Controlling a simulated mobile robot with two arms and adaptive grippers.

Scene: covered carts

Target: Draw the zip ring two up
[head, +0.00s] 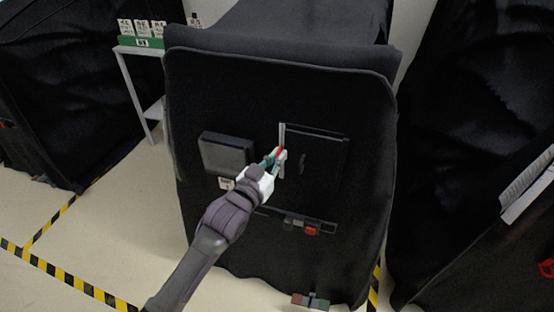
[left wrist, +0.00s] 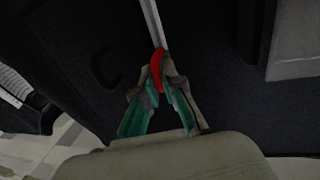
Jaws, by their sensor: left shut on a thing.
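A red zip ring (head: 278,152) shows at the front of the black covered cart (head: 250,95), at the lower part of a pale vertical zip strip (head: 282,134). In the left wrist view the red ring (left wrist: 157,66) sits between my fingertips, below the pale strip (left wrist: 150,25). My left gripper (head: 275,159), with teal fingers, is shut on the red ring; it also shows in the left wrist view (left wrist: 160,88). The fingers hide part of the ring. My right gripper is in neither view.
A dark raised box (head: 227,154) is on the cover left of my gripper. A flat panel (head: 318,160) with a small handle lies to the right. Coloured blocks (head: 311,230) are lower down. A table with a green rack (head: 140,42) stands behind left; other covered carts flank this one.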

